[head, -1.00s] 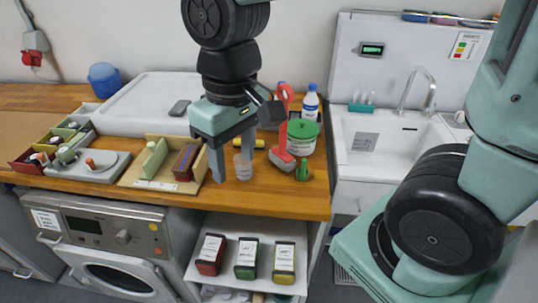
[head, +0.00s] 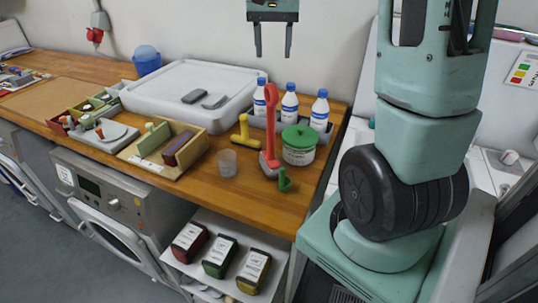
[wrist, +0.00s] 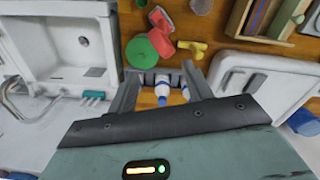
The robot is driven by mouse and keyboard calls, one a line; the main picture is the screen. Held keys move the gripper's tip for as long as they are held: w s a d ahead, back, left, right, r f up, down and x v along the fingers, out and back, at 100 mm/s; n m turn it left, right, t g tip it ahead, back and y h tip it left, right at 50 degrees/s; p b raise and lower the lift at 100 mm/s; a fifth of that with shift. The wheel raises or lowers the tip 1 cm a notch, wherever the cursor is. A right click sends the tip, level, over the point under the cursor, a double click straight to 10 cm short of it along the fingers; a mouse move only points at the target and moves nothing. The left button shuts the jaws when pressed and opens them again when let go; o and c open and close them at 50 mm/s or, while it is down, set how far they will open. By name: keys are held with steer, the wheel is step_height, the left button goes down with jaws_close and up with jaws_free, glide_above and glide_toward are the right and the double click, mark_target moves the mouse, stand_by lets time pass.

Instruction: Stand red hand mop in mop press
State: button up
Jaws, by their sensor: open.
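The red hand mop (head: 271,115) appears to be the tall red tool with a looped top, upright on the wooden counter beside a green-lidded tub. Its foot is a red and grey block. In the wrist view, its red part (wrist: 160,18) shows at the top. I cannot tell which thing is the mop press; a wooden tray (head: 150,168) holding green and dark purple pads stands further left. My gripper (head: 273,54) is open and empty, raised high near the wall. In the wrist view, the gripper (wrist: 160,88) has white bottles below between its fingers.
The green-lidded tub (head: 299,155), a yellow tool (head: 241,138), a small green item (head: 284,182) and a clear cup (head: 227,163) crowd the red tool. White bottles (head: 289,102) stand behind. A big white tray (head: 180,88) fills the back. Bare wood lies at the front.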

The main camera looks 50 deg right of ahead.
steer(key=p, duration=0.2)
glide_toward(271, 101)
steer(key=f, duration=0.5)
steer(key=shift+d, duration=0.3)
steer(key=shift+a+f+p, duration=0.15)
steer(key=shift+f+p, duration=0.45)
steer(key=shift+f, duration=0.75)
steer(key=shift+a+f+p, duration=0.15)
steer(key=shift+f+p, duration=0.4)
steer(key=shift+f, duration=0.8)
jaws_close()
